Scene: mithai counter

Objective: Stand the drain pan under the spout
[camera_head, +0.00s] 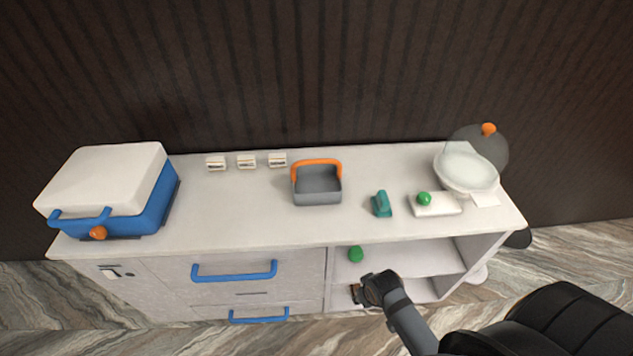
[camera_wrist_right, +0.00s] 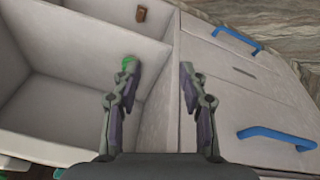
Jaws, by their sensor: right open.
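A grey open pan with an orange handle (camera_head: 317,190) stands upright on the middle of the white counter; I take it as the drain pan. The blue and white box (camera_head: 105,190) at the counter's left end has an orange knob (camera_head: 98,233) low on its front, possibly the spout. My right gripper (camera_head: 362,291) is low in front of the open shelves, well below and apart from the pan. In the right wrist view its fingers (camera_wrist_right: 157,72) are apart with nothing held between them. My left gripper is not in view.
Open shelves (camera_head: 425,259) hold a green knob-like thing (camera_head: 356,254). Drawers have blue handles (camera_head: 235,272). On the counter are small labelled blocks (camera_head: 247,162), a teal block (camera_head: 381,204), a white slab (camera_head: 447,207) and a pale bowl (camera_head: 466,171). The counter front between box and pan is clear.

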